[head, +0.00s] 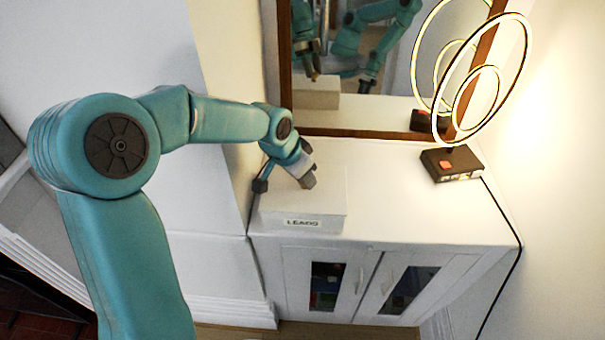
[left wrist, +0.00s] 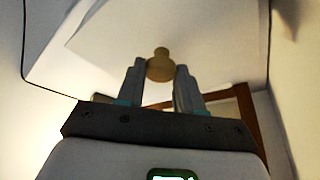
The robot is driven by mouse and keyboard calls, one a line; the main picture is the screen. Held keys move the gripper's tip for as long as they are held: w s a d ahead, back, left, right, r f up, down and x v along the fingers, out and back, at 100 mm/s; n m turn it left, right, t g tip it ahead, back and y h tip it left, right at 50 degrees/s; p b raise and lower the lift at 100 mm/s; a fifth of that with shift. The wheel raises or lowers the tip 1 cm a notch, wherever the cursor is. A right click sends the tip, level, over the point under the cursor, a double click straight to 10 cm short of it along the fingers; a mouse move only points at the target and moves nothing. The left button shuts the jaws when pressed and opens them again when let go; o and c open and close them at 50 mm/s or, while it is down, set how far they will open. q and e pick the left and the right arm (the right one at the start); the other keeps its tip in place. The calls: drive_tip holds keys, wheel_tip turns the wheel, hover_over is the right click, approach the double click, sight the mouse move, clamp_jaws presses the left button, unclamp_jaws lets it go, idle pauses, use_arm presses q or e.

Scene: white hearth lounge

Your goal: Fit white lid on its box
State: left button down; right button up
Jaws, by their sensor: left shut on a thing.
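The white box (head: 285,222) with a "LEADS" label on its front stands on the left part of a white cabinet top. Its white lid (head: 332,190) is at the top of the box; I cannot tell whether a gap is left between them. My left gripper (head: 308,181) points down at the lid. In the left wrist view the gripper's two fingers (left wrist: 159,82) are shut on the tan knob (left wrist: 160,66), with a white surface behind it. The fingers hide part of the lid in the head view.
The white cabinet top (head: 405,205) is clear right of the box. A lamp with glowing rings stands on a dark base (head: 450,164) at the back right. A wood-framed mirror (head: 370,100) is behind, reflecting my arms. A wall is close on the left.

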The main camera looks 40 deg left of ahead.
use_arm(q)
drive_tip(key=shift+f+b, duration=0.2)
drive_tip(key=shift+b, duration=0.1)
idle(0.6)
drive_tip(key=shift+c, duration=0.8)
unclamp_jaws()
drive_tip(key=shift+r+p, duration=2.5)
drive_tip(key=shift+r, duration=1.1)
drive_tip(key=shift+s+d+f, duration=0.1)
drive_tip(key=shift+s, duration=0.05)
